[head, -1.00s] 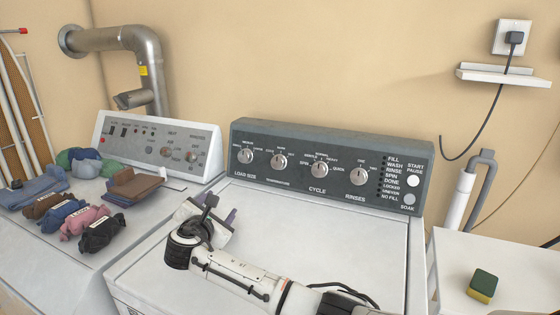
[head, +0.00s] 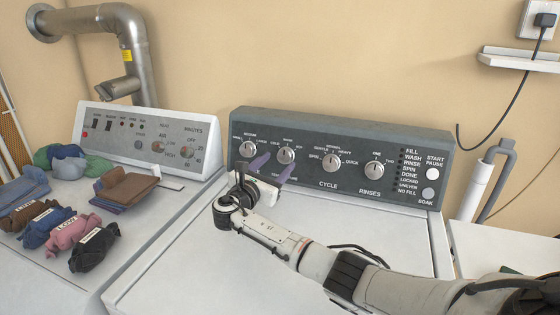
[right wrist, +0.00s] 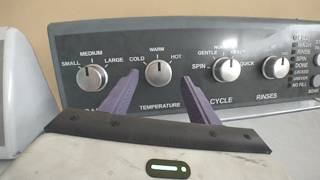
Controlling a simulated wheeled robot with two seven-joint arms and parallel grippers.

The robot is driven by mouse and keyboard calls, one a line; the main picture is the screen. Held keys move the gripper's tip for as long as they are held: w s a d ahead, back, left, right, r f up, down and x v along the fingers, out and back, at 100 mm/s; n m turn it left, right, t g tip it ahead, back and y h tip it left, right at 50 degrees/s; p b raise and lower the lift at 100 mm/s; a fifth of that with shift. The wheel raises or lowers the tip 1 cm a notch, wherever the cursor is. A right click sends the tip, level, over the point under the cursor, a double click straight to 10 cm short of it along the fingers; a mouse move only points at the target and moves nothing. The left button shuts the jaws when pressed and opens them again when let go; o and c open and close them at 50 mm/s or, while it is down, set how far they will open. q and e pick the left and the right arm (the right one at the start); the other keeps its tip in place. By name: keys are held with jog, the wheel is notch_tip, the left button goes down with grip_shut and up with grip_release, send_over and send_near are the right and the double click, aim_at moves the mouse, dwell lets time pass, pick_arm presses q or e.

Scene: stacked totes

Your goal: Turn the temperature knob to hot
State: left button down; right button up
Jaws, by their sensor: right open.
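The temperature knob (head: 286,156) is a round silver dial on the dark control panel, second from the left. In the right wrist view the temperature knob (right wrist: 158,72) has COLD at its left, WARM above and HOT at its right. Its pointer looks roughly upward, toward WARM. My right gripper (head: 269,167) is open and empty, with its purple fingers reaching toward the panel just below the knob. In the right wrist view the right gripper (right wrist: 160,90) has one finger either side of the knob; contact cannot be told. My left gripper is not in view.
The load size knob (head: 248,149), cycle knob (head: 331,162) and rinses knob (head: 373,170) share the panel. The washer top (head: 200,255) is clear apart from my arm. Folded and rolled clothes (head: 60,222) lie on the machine at left.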

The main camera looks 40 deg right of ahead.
aim_at(283, 157)
jog(key=shift+w+d+f+b, duration=0.15)
jog(key=shift+d+b, duration=0.1)
jog(key=shift+d, duration=0.15)
jog(key=shift+w+d+f+b, duration=0.15)
jog(key=shift+d+b, duration=0.1)
jog(key=shift+d, duration=0.1)
jog(key=shift+w+d+r+b, duration=0.15)
jog(key=shift+w+d+b, duration=0.15)
jog(key=shift+d+b, duration=0.25)
jog(key=shift+w+d+r, duration=0.1)
jog(key=shift+d, duration=0.15)
jog(key=c, duration=1)
